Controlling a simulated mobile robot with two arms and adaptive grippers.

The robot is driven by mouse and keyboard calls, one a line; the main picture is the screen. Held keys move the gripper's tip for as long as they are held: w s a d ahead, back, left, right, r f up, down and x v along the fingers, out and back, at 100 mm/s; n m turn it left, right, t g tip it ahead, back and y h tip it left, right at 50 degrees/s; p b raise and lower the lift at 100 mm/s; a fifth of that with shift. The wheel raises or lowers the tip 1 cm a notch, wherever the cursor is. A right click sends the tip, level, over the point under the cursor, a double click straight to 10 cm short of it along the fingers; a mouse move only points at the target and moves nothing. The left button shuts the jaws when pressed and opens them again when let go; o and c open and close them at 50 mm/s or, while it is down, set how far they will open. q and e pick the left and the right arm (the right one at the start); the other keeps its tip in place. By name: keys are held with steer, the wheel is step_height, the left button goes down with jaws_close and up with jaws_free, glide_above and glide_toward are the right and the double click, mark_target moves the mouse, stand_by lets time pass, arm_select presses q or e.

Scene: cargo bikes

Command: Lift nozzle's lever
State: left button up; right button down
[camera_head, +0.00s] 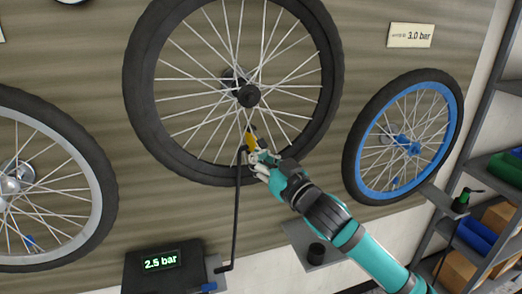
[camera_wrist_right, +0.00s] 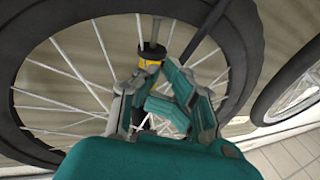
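The nozzle (camera_head: 250,140), yellow and black, is at the lower spokes of the large middle wheel (camera_head: 333,75), inside its rim. In the right wrist view the nozzle's yellow band (camera_wrist_right: 148,64) and a black upright part (camera_wrist_right: 153,48) show just beyond the fingertips. I cannot tell which part is the lever. My right gripper (camera_head: 262,162) is right below the nozzle, its fingertips close to it. In the right wrist view its fingers (camera_wrist_right: 157,82) come together near the yellow band; contact and any grip are unclear. My left gripper is not in view.
A black hose (camera_head: 236,215) runs down from the nozzle towards a pump box (camera_head: 160,262) reading 2.5 bar. A grey-rimmed wheel (camera_head: 100,190) hangs left and a blue-rimmed wheel (camera_head: 458,105) right. A shelf rack (camera_head: 480,130) stands at the far right. A small ledge (camera_head: 300,245) is below.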

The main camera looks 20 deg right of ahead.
steer(key=shift+s+r+p, duration=0.1)
steer(key=shift+r+p, duration=0.75)
steer(key=shift+r, duration=0.15)
steer(key=s+d+r+p, duration=0.2)
steer(key=s+d+p, duration=0.1)
steer(key=s, duration=0.5)
steer(key=shift+s+r, duration=0.2)
steer(key=shift+r, duration=0.05)
stand_by(1.0)
